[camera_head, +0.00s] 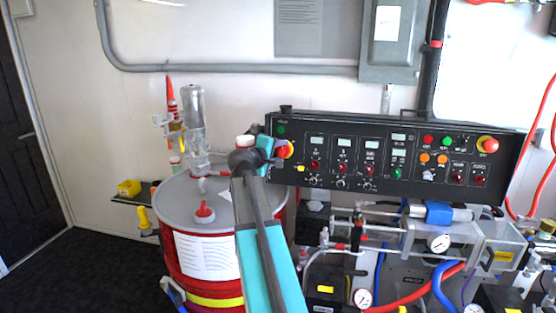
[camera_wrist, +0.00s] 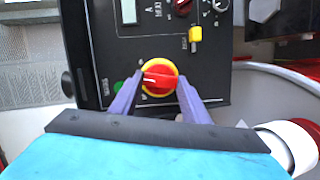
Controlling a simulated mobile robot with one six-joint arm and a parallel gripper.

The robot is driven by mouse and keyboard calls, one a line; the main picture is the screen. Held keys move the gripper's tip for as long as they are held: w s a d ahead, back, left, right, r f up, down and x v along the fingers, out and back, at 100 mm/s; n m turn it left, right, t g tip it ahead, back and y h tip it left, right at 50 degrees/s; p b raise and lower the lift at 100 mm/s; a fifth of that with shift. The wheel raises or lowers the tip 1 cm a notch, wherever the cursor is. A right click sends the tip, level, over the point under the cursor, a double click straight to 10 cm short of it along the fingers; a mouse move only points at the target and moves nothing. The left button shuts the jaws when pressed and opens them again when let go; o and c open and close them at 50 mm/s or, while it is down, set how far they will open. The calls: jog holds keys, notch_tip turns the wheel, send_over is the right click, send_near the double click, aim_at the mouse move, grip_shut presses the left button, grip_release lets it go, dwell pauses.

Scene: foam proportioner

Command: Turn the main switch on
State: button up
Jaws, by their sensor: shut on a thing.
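The main switch is a red rotary knob on a yellow round plate (camera_wrist: 159,68) at the left end of the black control panel (camera_wrist: 108,60). It also shows in the head view (camera_head: 290,149), partly hidden by my gripper (camera_head: 278,148). In the wrist view, my gripper (camera_wrist: 160,82) has its two purple fingers on either side of the red knob, shut on it. A white mark on the knob points to the left in the wrist view. A green light (camera_wrist: 118,86) sits beside the knob.
The panel carries displays, knobs, buttons and a red emergency stop (camera_head: 487,145) at its right. A red drum (camera_head: 190,270) with a grey lid stands left of my arm. Pipes, gauges and hoses crowd the space below the panel.

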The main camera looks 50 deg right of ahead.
jog(key=m+b, duration=0.1)
jog(key=m, duration=0.1)
jog(key=m+y+b, duration=0.1)
jog(key=m, duration=0.1)
jog(key=m+b, duration=0.1)
jog(key=shift+s+d+r+m+y, duration=0.2)
jog(key=shift+d+m+y, duration=0.1)
jog(key=shift+m, duration=0.1)
dwell(0.4)
jog(key=o, duration=1)
jog(key=shift+d, duration=0.1)
jog(key=shift+o, duration=0.2)
jog(key=shift+w, duration=0.1)
jog(key=shift+f, duration=0.1)
jog(key=shift+a, duration=0.55)
jog(key=b+v, duration=0.1)
jog(key=v, duration=1.2)
jog(key=shift+s+r+b, duration=0.2)
jog(key=shift+s+b, duration=0.1)
jog(key=shift+b, duration=0.1)
